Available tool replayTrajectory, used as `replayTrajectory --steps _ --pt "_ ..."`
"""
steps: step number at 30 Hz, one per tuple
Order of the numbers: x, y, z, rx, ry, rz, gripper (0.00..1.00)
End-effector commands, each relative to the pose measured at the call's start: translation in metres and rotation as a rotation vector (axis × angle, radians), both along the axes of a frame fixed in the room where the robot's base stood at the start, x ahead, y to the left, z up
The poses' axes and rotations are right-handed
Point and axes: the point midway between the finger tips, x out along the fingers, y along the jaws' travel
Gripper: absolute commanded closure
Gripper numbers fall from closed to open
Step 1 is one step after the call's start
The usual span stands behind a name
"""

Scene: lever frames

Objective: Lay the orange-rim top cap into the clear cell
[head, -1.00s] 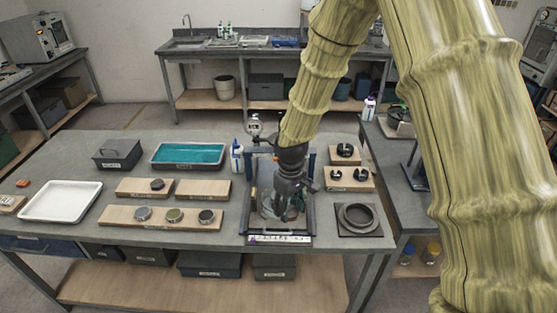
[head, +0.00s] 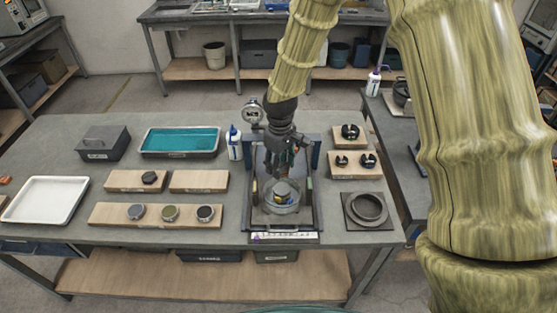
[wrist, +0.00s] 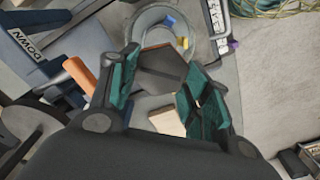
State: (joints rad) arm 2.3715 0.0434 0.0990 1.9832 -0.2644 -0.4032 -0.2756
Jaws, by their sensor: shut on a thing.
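My gripper (head: 281,172) is over the rear part of the frame on the table, just behind and above the clear cell (head: 283,206). In the wrist view its teal fingers (wrist: 162,90) are shut on a dark, angular piece with a thin orange-brown edge, which looks to be the orange-rim top cap (wrist: 163,72). The clear cell also shows in the wrist view (wrist: 142,24), beyond the cap and partly hidden by it. Small yellow and blue parts show at the cell. I cannot tell the gap between cap and cell.
The dark frame (head: 313,205) stands around the cell, with a dial gauge (head: 251,113) at its back left. Wooden boards with discs (head: 170,213) lie left; black parts (head: 350,131) and a ring (head: 367,208) lie right. A white bottle (head: 233,143) stands close by.

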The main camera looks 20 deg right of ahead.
Motion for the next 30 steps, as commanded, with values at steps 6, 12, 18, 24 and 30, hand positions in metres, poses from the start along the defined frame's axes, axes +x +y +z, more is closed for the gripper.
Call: replayTrajectory --steps 6,12,18,24,30 --pt "-0.001 -0.003 -0.010 0.000 0.000 -0.004 0.85" --pt "-0.001 -0.002 -0.021 0.000 0.000 -0.003 0.85" --pt "0.000 -0.001 -0.031 0.000 0.000 -0.001 0.85" --pt "0.000 0.000 -0.042 0.000 0.000 0.000 0.85" --pt "0.000 0.000 -0.052 0.000 0.001 0.000 0.85"
